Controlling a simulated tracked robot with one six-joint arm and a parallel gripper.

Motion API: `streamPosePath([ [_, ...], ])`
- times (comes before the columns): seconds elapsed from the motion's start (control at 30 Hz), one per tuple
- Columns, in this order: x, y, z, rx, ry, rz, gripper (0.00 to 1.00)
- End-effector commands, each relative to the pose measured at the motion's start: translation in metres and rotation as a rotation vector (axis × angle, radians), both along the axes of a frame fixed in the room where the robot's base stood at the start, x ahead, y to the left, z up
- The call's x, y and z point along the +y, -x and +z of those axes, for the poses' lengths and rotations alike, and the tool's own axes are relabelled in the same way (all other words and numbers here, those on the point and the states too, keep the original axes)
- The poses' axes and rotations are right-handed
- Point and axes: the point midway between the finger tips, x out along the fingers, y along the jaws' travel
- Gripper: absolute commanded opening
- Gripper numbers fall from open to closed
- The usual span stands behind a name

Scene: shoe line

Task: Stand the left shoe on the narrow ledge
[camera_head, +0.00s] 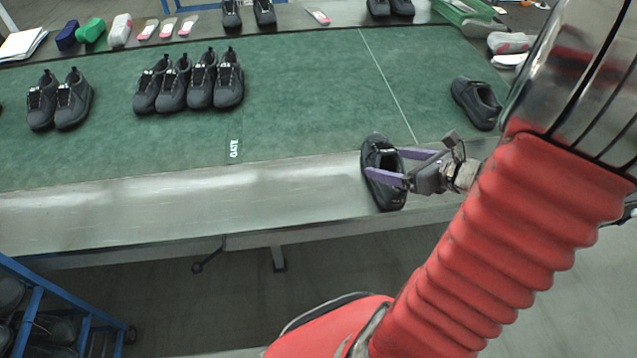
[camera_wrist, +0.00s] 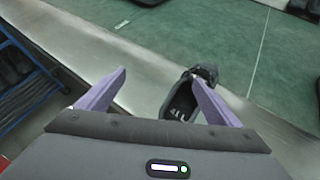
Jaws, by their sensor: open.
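A dark grey shoe (camera_head: 383,190) is at the metal ledge (camera_head: 200,208) along the front of the green mat, its far end reaching the mat's edge. It also shows in the wrist view (camera_wrist: 182,98). My gripper (camera_head: 385,163) is open at this shoe, its purple fingers spread. In the head view one finger crosses in front of the shoe. In the wrist view the shoe is close to the right finger, with a wide gap to the left finger; I cannot tell whether they touch. A similar shoe (camera_head: 476,103) lies on the mat at the right.
Several dark shoes stand in pairs on the green mat (camera_head: 300,110), farther left. Insoles, coloured shoe lasts and a green crate (camera_head: 462,12) line the back. A blue rack (camera_head: 35,300) stands at the lower left. The ledge left of the shoe is clear.

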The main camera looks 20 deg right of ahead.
Motion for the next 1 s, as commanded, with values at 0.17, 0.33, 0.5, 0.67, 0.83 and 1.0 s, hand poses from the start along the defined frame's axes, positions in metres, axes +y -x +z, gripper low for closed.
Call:
streamPosePath([
  [0.17,0.071,-0.010,0.022,0.004,0.237,0.348,0.86],
  [0.33,0.128,-0.003,0.037,-0.009,0.461,0.665,0.86],
  [0.5,0.172,0.012,0.048,-0.039,0.694,0.970,0.86],
  [0.67,0.203,0.029,0.060,-0.080,0.921,1.244,0.86],
  [0.83,0.224,0.047,0.073,-0.137,1.172,1.517,0.86],
  [1.0,0.237,0.063,0.090,-0.202,1.438,1.769,0.86],
])
